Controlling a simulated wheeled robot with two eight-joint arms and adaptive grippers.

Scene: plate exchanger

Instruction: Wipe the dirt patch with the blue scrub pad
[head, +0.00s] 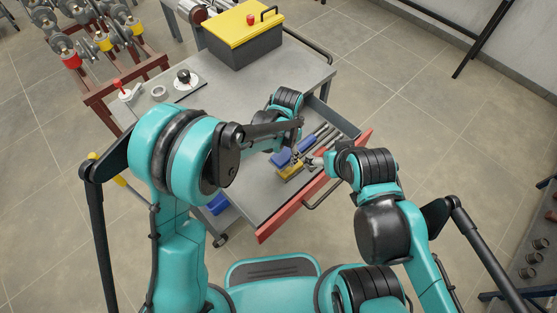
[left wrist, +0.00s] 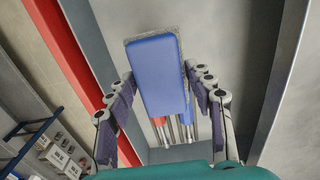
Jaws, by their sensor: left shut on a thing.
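The blue scrub pad (left wrist: 158,75) is a blue block with a grey rim showing at its far end; it lies between the two fingers of my left gripper (left wrist: 160,95) in the left wrist view. In the head view my left gripper (head: 294,148) is over the open drawer, shut on the blue scrub pad (head: 283,157). My right gripper (head: 314,161) is just right of it, over the drawer; its fingers are too small to judge. I cannot make out the dirt patch in either view.
The open drawer has a red front (head: 325,187). It holds a yellow item (head: 291,171) and several rod-handled tools (head: 322,138). On the grey cart top (head: 225,92) stand a black case with a yellow lid (head: 246,42), a grey ring (head: 159,92) and a black-knobbed part (head: 185,77).

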